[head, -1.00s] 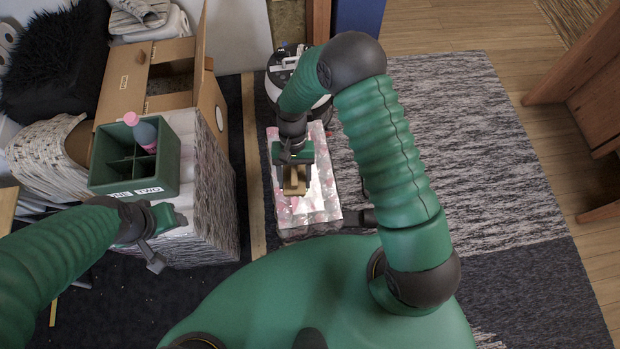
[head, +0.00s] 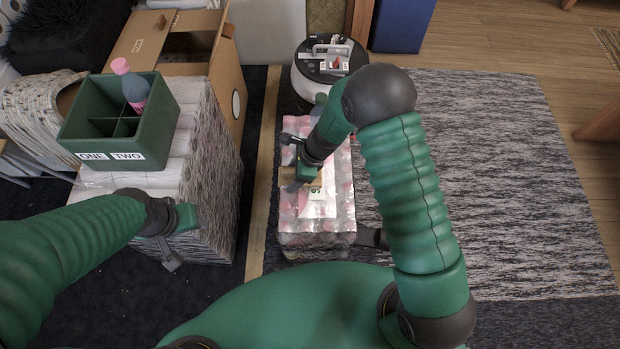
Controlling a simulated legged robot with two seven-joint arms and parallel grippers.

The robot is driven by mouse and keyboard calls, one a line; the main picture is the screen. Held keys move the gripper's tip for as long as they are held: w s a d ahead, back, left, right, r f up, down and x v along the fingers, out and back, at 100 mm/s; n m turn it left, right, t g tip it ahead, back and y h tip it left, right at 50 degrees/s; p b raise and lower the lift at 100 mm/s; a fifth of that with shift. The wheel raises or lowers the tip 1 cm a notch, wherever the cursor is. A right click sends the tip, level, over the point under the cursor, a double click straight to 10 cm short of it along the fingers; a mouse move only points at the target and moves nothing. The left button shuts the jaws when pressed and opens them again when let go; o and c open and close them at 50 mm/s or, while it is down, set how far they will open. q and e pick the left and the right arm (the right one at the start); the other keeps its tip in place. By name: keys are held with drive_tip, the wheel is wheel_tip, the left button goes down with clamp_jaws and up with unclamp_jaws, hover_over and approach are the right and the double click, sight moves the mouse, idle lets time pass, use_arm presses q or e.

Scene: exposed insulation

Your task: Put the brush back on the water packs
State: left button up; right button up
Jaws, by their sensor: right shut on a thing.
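My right gripper (head: 294,183) is low over a pinkish plastic-wrapped pack (head: 320,226) in the middle. It is shut on a small tan thing, apparently the brush (head: 286,173), mostly hidden by the gripper. I cannot tell whether the brush touches the pack. A white, clear-wrapped stack (head: 215,170), which looks like water packs, stands at the left with a green divided crate on top. My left gripper (head: 184,218) hangs in front of this stack, and its fingers are not clear.
The green crate (head: 112,152), labelled ONE and TWO, holds a pink-capped bottle (head: 134,92). An open cardboard box (head: 225,75) is behind it. A round black-and-white device (head: 325,62) stands behind the pinkish pack. A small white card (head: 318,192) lies on that pack. The rug at right is clear.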

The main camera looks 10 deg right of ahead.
drive_tip(key=d, duration=0.2)
drive_tip(key=shift+w+d+f, duration=0.15)
drive_tip(key=shift+w+d, duration=0.2)
drive_tip(key=shift+d+f+b, duration=0.35)
drive_tip(key=shift+d+b, duration=0.35)
drive_tip(key=shift+d, duration=0.15)
wheel_tip(320, 180, down, 3)
drive_tip(key=shift+d+f+b, duration=0.1)
drive_tip(key=shift+d+b, duration=0.05)
drive_tip(key=shift+b, duration=0.7)
drive_tip(key=shift+w, duration=0.1)
drive_tip(key=shift+c, duration=0.7)
use_arm(q)
drive_tip(key=f, duration=0.3)
drive_tip(key=shift+a+f, duration=0.2)
drive_tip(key=shift+a, duration=0.15)
use_arm(e)
drive_tip(key=o, duration=1.6)
